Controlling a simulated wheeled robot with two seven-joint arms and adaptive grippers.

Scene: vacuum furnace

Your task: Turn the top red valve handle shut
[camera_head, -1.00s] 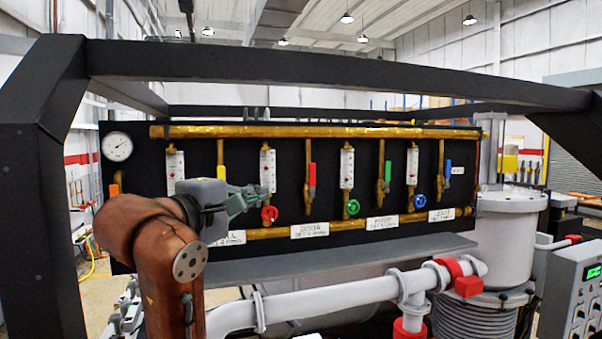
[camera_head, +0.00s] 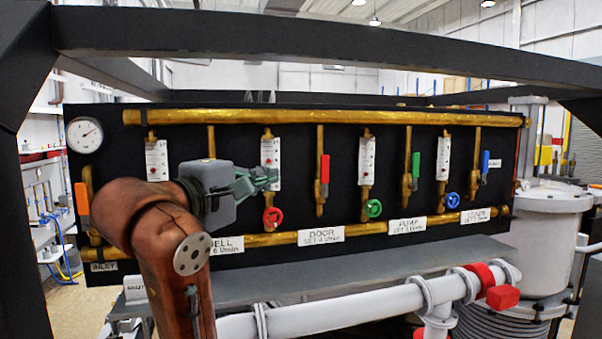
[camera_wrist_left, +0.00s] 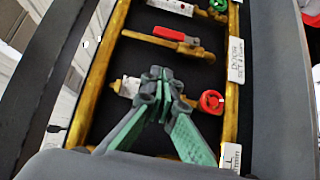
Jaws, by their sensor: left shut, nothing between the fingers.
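A red lever handle (camera_head: 325,169) sits on a brass valve of the black panel, pointing up along its vertical pipe. It also shows in the left wrist view (camera_wrist_left: 168,33), beyond the fingertips. A red round handwheel (camera_head: 272,217) is lower, under a white flow meter (camera_head: 270,153); it also shows in the wrist view (camera_wrist_left: 211,101). My left gripper (camera_head: 272,178) is shut and empty in front of that flow meter, left of the red lever and above the red handwheel. It also shows in the wrist view (camera_wrist_left: 163,78). My right gripper is not in view.
A brass pipe (camera_head: 330,117) runs along the panel's top, another (camera_head: 370,229) along its bottom. Green (camera_head: 415,163) and blue (camera_head: 485,161) levers stand to the right. A black frame beam (camera_head: 300,45) crosses above. A white pipe (camera_head: 345,307) lies below a grey ledge.

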